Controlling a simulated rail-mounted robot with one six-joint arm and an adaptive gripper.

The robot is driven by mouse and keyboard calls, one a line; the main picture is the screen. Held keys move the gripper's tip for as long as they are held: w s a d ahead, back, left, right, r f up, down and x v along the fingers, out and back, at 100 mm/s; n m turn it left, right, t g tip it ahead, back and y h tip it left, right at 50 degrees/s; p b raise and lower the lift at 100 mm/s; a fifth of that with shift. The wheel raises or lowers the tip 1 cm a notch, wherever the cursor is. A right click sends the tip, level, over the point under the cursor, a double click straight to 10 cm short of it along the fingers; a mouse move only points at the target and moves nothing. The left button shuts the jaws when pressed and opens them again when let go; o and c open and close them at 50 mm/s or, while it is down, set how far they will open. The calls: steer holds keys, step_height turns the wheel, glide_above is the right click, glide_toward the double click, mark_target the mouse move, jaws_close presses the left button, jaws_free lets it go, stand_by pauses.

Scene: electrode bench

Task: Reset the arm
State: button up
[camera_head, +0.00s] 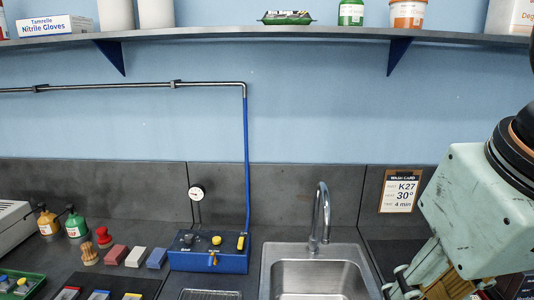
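My arm hangs at the right side of the camera_head view, a worn pale green housing with black joint rings. My gripper (438,282) is at the lower right, pointing down, to the right of the steel sink. Its linkage shows in part, and the bottom edge of the picture cuts it off. The fingertips are not visible, so I cannot tell whether it is open or shut or whether it holds anything.
A steel sink (318,280) with a tall faucet (320,215) stands left of my gripper. A blue valve box (208,262), coloured blocks (136,257) and bottles (76,224) are farther left. A wash card (399,191) hangs on the splashback. A loaded shelf (260,36) runs above.

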steer(key=shift+s+d+f+m, duration=0.15)
steer(key=shift+s+f, duration=0.25)
steer(key=shift+s, duration=0.25)
steer(key=shift+s+d+f+m, duration=0.15)
steer(key=shift+s+f, duration=0.2)
steer(key=shift+s, duration=0.25)
steer(key=shift+c, duration=0.2)
stand_by(0.4)
